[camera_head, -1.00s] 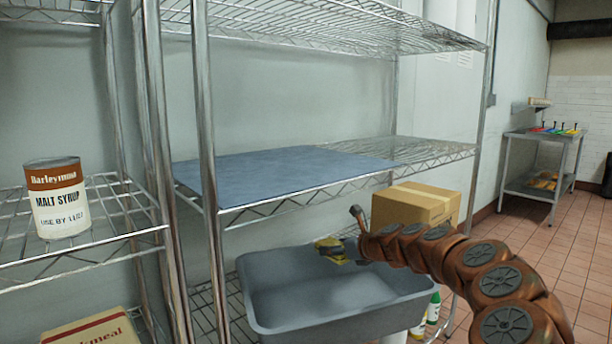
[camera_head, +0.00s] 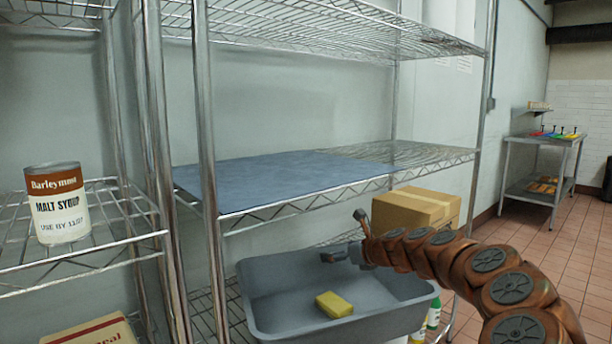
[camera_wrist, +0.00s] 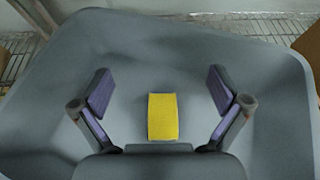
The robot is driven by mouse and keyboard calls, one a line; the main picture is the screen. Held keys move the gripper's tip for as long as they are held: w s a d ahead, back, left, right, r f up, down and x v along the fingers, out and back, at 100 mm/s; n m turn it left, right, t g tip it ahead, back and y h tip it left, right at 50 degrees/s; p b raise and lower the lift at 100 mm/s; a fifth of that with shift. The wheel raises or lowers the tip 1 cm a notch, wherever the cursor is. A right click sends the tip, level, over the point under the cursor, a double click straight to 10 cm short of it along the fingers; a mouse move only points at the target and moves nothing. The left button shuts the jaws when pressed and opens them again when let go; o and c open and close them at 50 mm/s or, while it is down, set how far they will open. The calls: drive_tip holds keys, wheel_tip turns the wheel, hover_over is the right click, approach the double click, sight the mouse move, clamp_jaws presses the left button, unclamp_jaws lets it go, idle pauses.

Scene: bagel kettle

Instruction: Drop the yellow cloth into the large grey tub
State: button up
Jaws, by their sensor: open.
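The yellow cloth (camera_head: 334,305), a small folded block, lies inside the large grey tub (camera_head: 262,318), on its floor in the head view. The tub stands on the lower wire shelf. In the wrist view the cloth (camera_wrist: 162,117) shows between and beyond my open fingers, clear of both, with the tub (camera_wrist: 150,40) filling most of the picture. My gripper (camera_wrist: 162,92) is open and empty. In the head view my gripper (camera_head: 340,254) is over the tub's back right part, above the cloth's level.
A cardboard box (camera_head: 415,208) stands behind my arm, right of the tub. A wire shelf with a blue mat (camera_head: 280,175) is above the tub. Bottles (camera_head: 433,312) stand by the tub's right side. A malt syrup can (camera_head: 57,205) sits on the left rack.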

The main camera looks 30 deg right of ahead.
drive_tip(key=v, duration=1)
drive_tip(key=shift+s+r, duration=0.15)
drive_tip(key=shift+s, duration=0.25)
drive_tip(key=s+a+r+n+g+y+p, duration=0.1)
drive_tip(key=a+r+n+g+p, duration=0.2)
drive_tip(key=a, duration=0.5)
drive_tip(key=s+a+r+n+y+p, duration=0.1)
drive_tip(key=s+a+r+n+p, duration=0.2)
drive_tip(key=a+n, duration=0.35)
drive_tip(key=a+r+n+g+y+p, duration=0.1)
drive_tip(key=a+r+n+g+p, duration=0.15)
drive_tip(key=a+p, duration=0.4)
drive_tip(key=s+a+r+n+g+p, duration=0.35)
drive_tip(key=s+a+n+p, duration=0.25)
drive_tip(key=s+a+n, duration=0.5)
drive_tip(key=s+r+n+g+h+p, duration=0.2)
drive_tip(key=s+n+p, duration=0.3)
drive_tip(key=s, duration=0.6)
drive_tip(key=s+d+r+n+g+h+p, duration=0.1)
drive_tip(key=s+r+n+g+h+p, duration=0.1)
drive_tip(key=s+p, duration=0.6)
drive_tip(key=s+n+g+h, duration=0.1)
drive_tip(key=s+n+g, duration=0.1)
drive_tip(key=s+n, duration=0.1)
drive_tip(key=shift+d+r+n+h+p, duration=0.2)
drive_tip(key=shift+r+n+h+p, duration=0.1)
drive_tip(key=shift+n+p, duration=0.1)
